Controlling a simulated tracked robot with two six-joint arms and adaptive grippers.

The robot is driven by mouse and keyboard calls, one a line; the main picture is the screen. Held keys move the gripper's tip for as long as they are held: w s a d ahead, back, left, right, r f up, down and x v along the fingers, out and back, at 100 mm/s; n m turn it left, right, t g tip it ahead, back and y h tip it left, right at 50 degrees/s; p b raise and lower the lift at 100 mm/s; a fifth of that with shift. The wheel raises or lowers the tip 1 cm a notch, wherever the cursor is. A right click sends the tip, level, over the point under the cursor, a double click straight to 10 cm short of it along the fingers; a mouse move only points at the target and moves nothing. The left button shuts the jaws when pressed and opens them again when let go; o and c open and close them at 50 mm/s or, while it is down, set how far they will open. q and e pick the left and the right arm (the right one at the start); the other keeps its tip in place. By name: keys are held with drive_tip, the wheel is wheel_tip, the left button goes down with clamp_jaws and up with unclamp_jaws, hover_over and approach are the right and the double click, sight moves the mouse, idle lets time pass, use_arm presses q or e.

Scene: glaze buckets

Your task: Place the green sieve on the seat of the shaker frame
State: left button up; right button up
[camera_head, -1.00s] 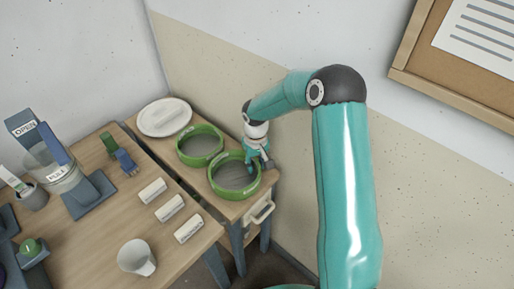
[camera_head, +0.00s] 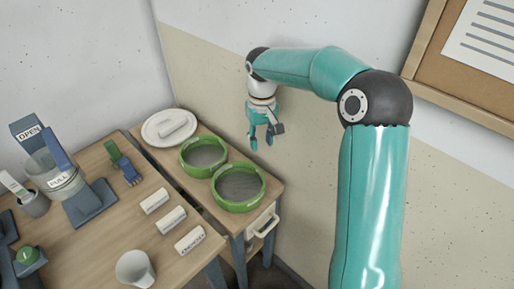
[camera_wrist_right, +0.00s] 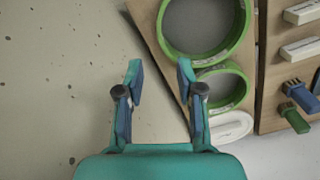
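Two green-rimmed sieves with grey mesh lie flat on the small side table: the far sieve (camera_head: 203,152) and the near sieve (camera_head: 240,186). My right gripper (camera_head: 262,143) hangs in the air beside them, toward the wall, open and empty. In the right wrist view its fingers (camera_wrist_right: 159,70) are apart with nothing between them; the near sieve (camera_wrist_right: 200,25) and the far sieve (camera_wrist_right: 221,86) show beyond. A blue-grey stand (camera_head: 88,203) labelled OPEN, possibly the shaker frame, stands at the left around a container (camera_head: 50,165). My left gripper is out of view.
A white plate (camera_head: 153,129) with a white block on it sits behind the far sieve. On the larger table are several white blocks (camera_head: 171,220), a white cup (camera_head: 135,268) and green and blue brushes (camera_head: 126,168).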

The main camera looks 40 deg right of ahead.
drive_tip(key=g, duration=0.1)
approach(260, 173)
drive_tip(key=f, duration=0.5)
drive_tip(key=shift+s+a+f+p, duration=0.15)
drive_tip(key=shift+s+f+p, duration=0.15)
drive_tip(key=shift+s+f, duration=0.05)
drive_tip(key=shift+s+f+p, duration=0.15)
drive_tip(key=shift+f+p, duration=0.15)
drive_tip(key=shift+f, duration=0.45)
wheel_tip(260, 173, down, 4)
drive_tip(key=shift+s+f+p, duration=0.1)
drive_tip(key=shift+p, duration=0.3)
clamp_jaws()
